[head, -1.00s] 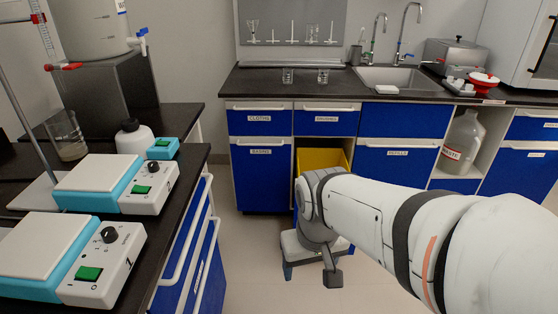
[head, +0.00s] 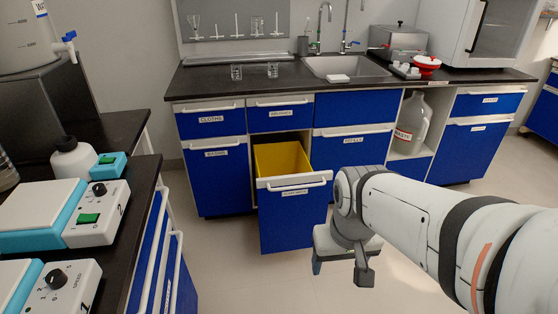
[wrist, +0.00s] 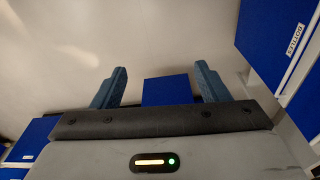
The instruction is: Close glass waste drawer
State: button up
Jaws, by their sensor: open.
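The glass waste drawer (head: 292,215) is a blue-fronted pull-out with a white handle, standing open from the far cabinet row. Its yellow bin (head: 279,158) shows inside, behind the front panel. Its small label is hard to read. My gripper (head: 340,273) hangs low, right of the drawer front and slightly nearer to me, apart from it in the picture. In the wrist view my gripper (wrist: 156,88) has two blue fingers spread wide with nothing between them. A blue panel shows beyond the fingers; I cannot tell which one it is.
Blue cabinets flank the drawer, under a black counter (head: 200,82) with a sink (head: 345,67). A near bench (head: 128,205) with stirrers stands at left, its white handles facing the aisle. A waste jug (head: 411,125) sits in an open niche. The floor between is clear.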

aim_at(292, 198)
jog(key=z, duration=0.05)
jog(key=k, duration=0.3)
jog(key=u, duration=0.4)
jog(key=i, duration=1.15)
jog(key=z, duration=0.8)
